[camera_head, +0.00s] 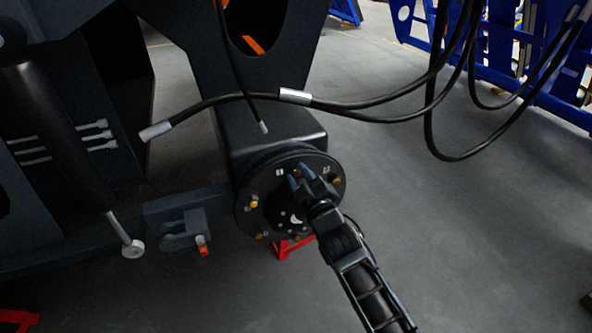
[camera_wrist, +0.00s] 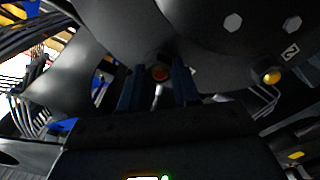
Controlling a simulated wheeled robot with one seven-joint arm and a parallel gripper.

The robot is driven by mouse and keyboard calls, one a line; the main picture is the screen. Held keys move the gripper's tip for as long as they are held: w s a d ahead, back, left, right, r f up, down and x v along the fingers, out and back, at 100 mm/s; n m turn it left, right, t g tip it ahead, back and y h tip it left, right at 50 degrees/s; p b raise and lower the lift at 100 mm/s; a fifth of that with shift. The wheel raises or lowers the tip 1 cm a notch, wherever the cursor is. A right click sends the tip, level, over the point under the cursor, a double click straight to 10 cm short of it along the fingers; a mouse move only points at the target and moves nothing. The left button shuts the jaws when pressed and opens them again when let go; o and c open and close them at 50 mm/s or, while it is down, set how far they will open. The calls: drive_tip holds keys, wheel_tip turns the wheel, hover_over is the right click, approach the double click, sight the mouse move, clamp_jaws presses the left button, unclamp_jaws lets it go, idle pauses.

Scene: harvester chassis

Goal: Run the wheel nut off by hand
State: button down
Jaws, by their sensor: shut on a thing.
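The round dark wheel hub (camera_head: 262,222) faces me, with a ring of brass-coloured nuts such as one at its left (camera_head: 254,204). My gripper (camera_head: 303,182) is at the upper right part of the hub face, hiding the spot it works on. In the wrist view my gripper (camera_wrist: 158,88) has its two dark blue fingers on either side of a reddish wheel nut (camera_wrist: 160,72), shut on it. Whether the nut is still threaded on its stud cannot be told. Another brass nut (camera_wrist: 271,77) sits to the right beside a number label.
Black hoses with silver ends (camera_head: 295,96) hang above the hub. A cylinder rod (camera_head: 130,247) and a bracket with a red-tipped pin (camera_head: 203,246) are at the left. A red stand (camera_head: 284,248) is below. Grey floor (camera_head: 470,230) is open at the right, with blue frames (camera_head: 560,90) behind.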

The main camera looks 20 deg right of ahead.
drive_tip(key=n, duration=0.6)
drive_tip(key=shift+s+n, duration=0.15)
drive_tip(key=shift+n, duration=0.25)
drive_tip(key=n, duration=0.6)
drive_tip(key=shift+p, duration=0.3)
drive_tip(key=n, duration=0.6)
drive_tip(key=shift+s+f, duration=0.1)
drive_tip(key=n, duration=0.6)
drive_tip(key=shift+s, duration=0.1)
drive_tip(key=shift+s, duration=0.1)
